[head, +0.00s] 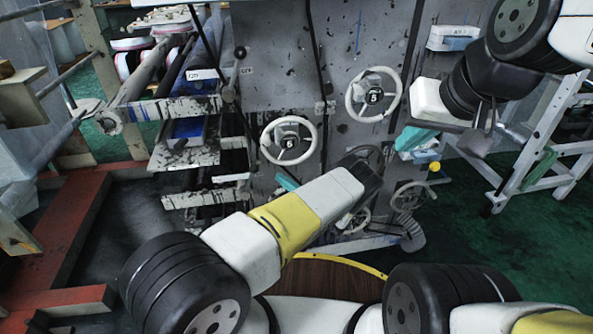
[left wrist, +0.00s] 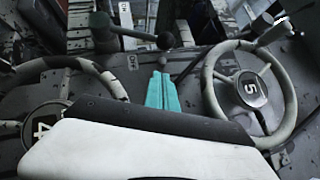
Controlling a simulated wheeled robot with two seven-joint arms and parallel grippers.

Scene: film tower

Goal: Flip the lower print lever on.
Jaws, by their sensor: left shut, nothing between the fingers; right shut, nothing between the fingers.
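The lower print lever (left wrist: 135,34) appears to be the dark lever with a black knob at the top middle of the left wrist view. A small OFF label (left wrist: 132,62) is near it. I cannot clearly make it out in the head view. My left gripper (left wrist: 164,78) has teal fingers, shut and empty, pointing toward the lever with a visible gap in the picture. In the head view its tips (head: 288,183) show beside the panel, with the hand hidden behind my forearm. My right gripper (head: 413,138) is shut and empty at right.
Another lever with a black ball knob (head: 239,52) is higher on the grey panel (head: 285,45), by an OFF label. Handwheels (head: 290,141) and (head: 374,95) stick out; wheel 5 (left wrist: 252,90) and wheel 4 (left wrist: 42,122) flank my left fingers. Rollers (head: 155,70) are left.

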